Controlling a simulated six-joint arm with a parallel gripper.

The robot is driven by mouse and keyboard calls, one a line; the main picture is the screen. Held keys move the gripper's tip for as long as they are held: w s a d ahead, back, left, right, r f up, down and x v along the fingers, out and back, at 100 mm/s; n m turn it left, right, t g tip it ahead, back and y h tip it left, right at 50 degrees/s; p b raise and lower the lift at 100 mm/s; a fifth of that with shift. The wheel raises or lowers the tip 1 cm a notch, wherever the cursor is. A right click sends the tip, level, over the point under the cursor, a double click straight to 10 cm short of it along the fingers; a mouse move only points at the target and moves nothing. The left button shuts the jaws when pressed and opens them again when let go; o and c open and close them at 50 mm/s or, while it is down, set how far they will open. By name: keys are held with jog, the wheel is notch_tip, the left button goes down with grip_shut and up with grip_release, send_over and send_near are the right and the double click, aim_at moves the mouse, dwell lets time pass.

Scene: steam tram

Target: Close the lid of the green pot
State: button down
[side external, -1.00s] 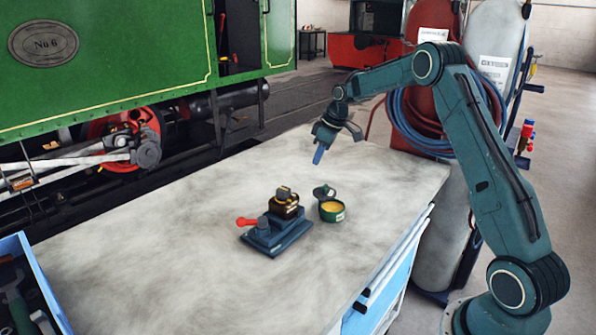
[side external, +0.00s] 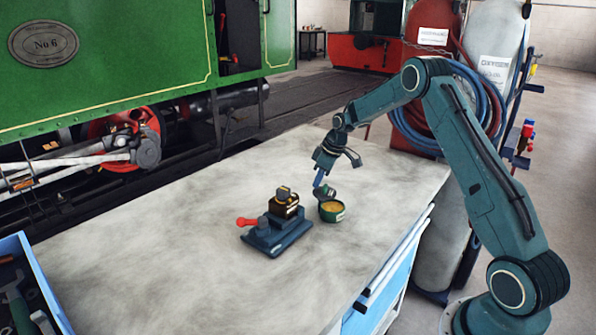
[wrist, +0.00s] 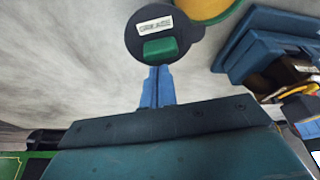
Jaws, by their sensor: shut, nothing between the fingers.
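The green pot (side external: 332,213) stands upright on the workbench and holds a yellow substance. Its mouth is uncovered in the side view, and part of its yellow inside shows at the top of the wrist view (wrist: 203,8). The round dark lid (side external: 328,192) stands raised at the pot's far side. In the wrist view the lid (wrist: 163,33) shows a GREASE label and a green tab. My gripper (side external: 318,184) is shut and empty, its blue fingertips right beside the lid. In the wrist view the fingertips (wrist: 157,72) end at the lid's edge; I cannot tell whether they touch.
A dark blue vise (side external: 275,235) with a red handle stands left of the pot, with a dark block on it. A blue tool tray (side external: 40,285) is at the lower left. The rest of the bench top (side external: 190,230) is mostly clear.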

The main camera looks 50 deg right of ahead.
jog(key=shift+s+d, duration=0.15)
jog(key=shift+s, duration=0.3)
